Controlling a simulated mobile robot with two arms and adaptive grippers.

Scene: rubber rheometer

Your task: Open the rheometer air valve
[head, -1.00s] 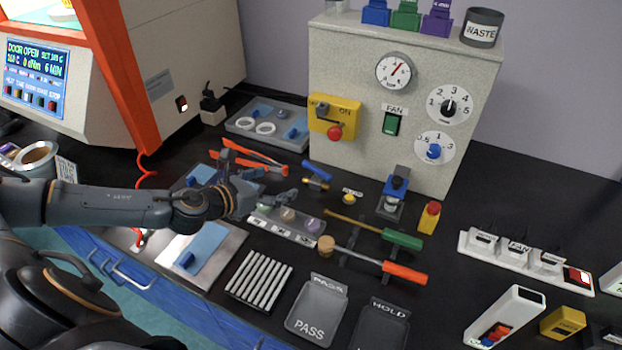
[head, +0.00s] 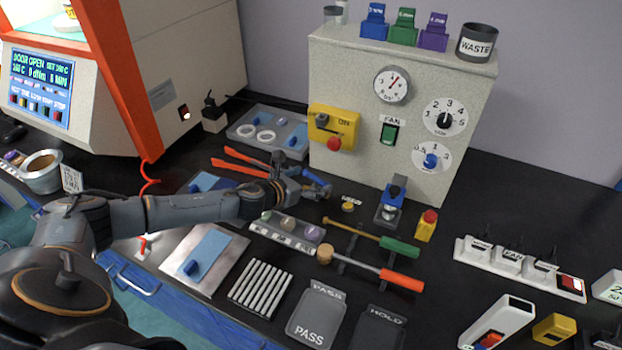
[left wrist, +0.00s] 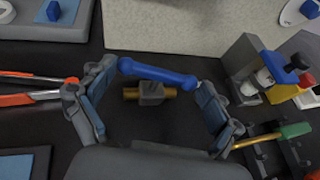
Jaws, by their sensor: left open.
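The air valve has a blue lever (left wrist: 158,73) and a brass-coloured body (left wrist: 152,92) on the black bench. In the left wrist view both lie between the spread fingers of my left gripper (left wrist: 155,80). The lever lies crosswise, with its ends close to the fingers; I cannot tell if they touch. In the head view my left gripper (head: 300,186) is over the valve in front of the grey cabinet and hides most of it. The gripper is open and holds nothing. My right gripper is not in view.
Red-handled tongs (head: 240,163) lie left of the gripper. A blue clamp device (head: 392,200) stands to the right, with hammer-like tools (head: 400,246) nearer the front. The grey cabinet (head: 350,80) with gauge and dials rises behind. A sample rack (head: 285,232) lies in front.

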